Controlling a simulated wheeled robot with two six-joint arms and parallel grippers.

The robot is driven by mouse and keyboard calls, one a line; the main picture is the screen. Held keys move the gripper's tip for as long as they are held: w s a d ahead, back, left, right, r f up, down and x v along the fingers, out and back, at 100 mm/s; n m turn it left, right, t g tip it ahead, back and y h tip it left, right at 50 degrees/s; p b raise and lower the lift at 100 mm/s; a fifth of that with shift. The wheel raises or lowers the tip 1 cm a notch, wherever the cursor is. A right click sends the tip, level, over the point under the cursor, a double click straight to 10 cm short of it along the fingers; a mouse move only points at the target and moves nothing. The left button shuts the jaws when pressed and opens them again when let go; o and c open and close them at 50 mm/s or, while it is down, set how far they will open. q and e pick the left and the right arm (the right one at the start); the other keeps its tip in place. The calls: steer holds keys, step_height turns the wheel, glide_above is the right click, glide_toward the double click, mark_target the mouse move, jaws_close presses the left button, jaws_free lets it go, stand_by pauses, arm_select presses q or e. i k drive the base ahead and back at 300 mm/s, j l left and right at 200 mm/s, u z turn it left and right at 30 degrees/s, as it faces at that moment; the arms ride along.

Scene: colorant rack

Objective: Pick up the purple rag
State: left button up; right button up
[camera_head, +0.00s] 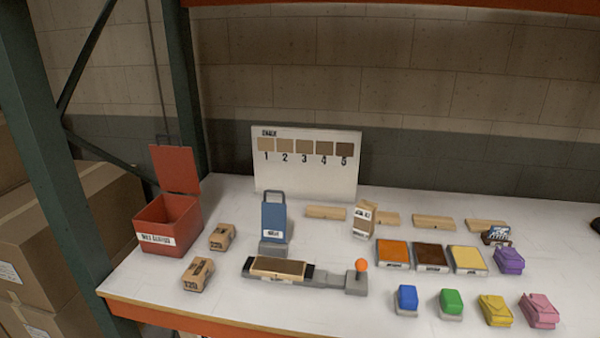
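The purple rag (509,260) is a small folded bundle on the white tabletop at the right. It sits right of the yellow pad and behind the pink rag (539,310) and the yellow rag (496,310). A dark brown item (497,236) with white marks lies just behind it. Nothing covers the purple rag from this view. Neither of my grippers shows.
Orange (393,253), brown (431,257) and yellow (467,259) pads sit left of the rag. Blue (407,297) and green (451,302) blocks stand in front. A red bin (168,222) is open at the left. Wooden blocks (433,221) lie behind.

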mark_target(508, 260)
steer(key=z, duration=1.3)
steer(key=i+l+u, duration=0.1)
steer(key=l+u, duration=1.3)
steer(key=k+j, duration=0.05)
